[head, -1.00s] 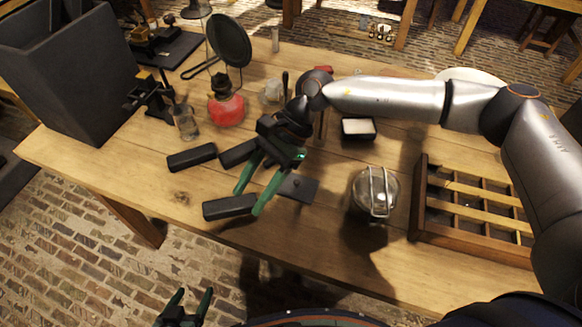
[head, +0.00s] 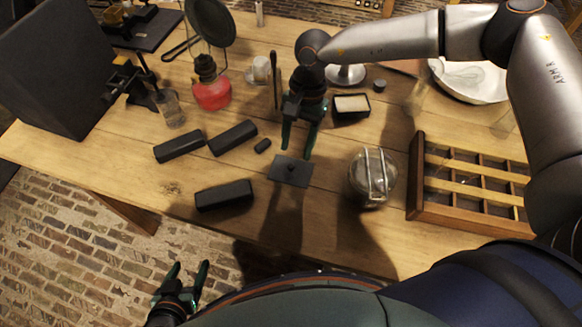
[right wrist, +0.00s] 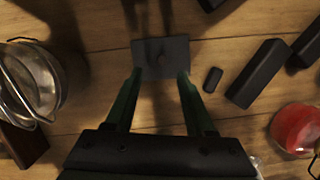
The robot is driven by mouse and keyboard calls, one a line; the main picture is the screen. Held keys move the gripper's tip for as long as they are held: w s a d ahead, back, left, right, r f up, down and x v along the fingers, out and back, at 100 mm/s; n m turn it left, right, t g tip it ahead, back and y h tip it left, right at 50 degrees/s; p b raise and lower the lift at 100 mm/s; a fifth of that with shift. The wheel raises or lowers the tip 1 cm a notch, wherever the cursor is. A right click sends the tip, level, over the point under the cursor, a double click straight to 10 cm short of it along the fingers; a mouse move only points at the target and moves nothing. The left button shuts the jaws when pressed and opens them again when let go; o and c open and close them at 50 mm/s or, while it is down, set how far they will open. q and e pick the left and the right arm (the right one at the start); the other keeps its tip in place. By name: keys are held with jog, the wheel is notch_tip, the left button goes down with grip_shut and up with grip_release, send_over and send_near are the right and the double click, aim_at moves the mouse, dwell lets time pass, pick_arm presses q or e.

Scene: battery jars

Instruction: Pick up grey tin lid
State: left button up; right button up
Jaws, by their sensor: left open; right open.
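The grey tin lid (head: 291,170) is a flat square plate with a small knob in its middle, lying on the wooden table. It also shows in the right wrist view (right wrist: 161,58), just ahead of the fingertips. My right gripper (head: 296,152) is open above the lid's far edge, and its fingers (right wrist: 158,74) stand at either side of the lid's near edge in the right wrist view. It holds nothing. My left gripper (head: 187,270) is open and empty, low in front of the table, away from the lid.
Dark blocks (head: 180,146) (head: 233,138) (head: 224,195) lie left of the lid, with a small dark piece (head: 262,146) nearer. A clasped glass jar (head: 371,178) and a wooden divided tray (head: 413,190) stand right. A red-based lamp (head: 212,92) stands behind. The table front is clear.

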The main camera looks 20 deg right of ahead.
aim_at(291, 166)
jog(key=x, duration=0.3)
jog(key=shift+s+a+f+p, duration=0.25)
jog(key=shift+a+f+p, duration=0.05)
jog(key=shift+a, duration=0.1)
jog(key=shift+f, duration=0.45)
grip_shut()
